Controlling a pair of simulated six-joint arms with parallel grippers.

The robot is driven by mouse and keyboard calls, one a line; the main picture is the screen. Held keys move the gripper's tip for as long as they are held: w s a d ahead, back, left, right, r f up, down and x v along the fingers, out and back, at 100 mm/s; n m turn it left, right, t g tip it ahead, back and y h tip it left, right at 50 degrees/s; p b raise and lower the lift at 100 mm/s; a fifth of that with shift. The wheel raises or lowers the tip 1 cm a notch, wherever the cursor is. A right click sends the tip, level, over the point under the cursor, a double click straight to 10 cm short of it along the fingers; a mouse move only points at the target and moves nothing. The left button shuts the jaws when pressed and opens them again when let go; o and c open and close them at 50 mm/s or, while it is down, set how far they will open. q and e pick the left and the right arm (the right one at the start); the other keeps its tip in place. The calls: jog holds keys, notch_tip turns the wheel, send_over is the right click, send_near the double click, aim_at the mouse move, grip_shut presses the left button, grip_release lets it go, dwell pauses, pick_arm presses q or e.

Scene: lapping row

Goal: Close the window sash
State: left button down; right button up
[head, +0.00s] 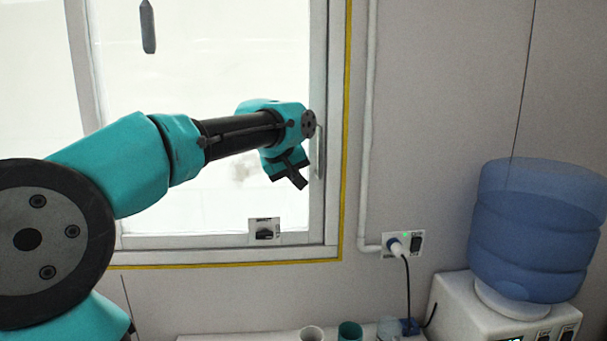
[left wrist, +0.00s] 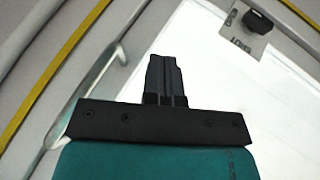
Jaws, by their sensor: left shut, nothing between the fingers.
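The window sash (head: 318,90) is a pale grey frame around a bright pane, and a slim upright handle (head: 320,152) sits on its right stile. I cannot tell how far open it stands. My left gripper (head: 300,182) is in front of the pane's right side, just left of the handle, pointing down and right. In the left wrist view the gripper (left wrist: 165,62) is shut and empty, with the pale handle (left wrist: 100,85) to its left and apart from it. A black knob on a label plate (head: 264,231) is at the window's lower edge; it also shows in the left wrist view (left wrist: 258,22). My right gripper is not in view.
A yellow strip (head: 345,130) borders the window. Right of it are a white pipe (head: 367,120), a socket with a plug (head: 396,245) and a blue water bottle (head: 537,230) on a white dispenser (head: 500,310). Cups (head: 350,331) stand on a low surface below.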

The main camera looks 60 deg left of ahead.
pick_arm(q)
jog(key=v, duration=1)
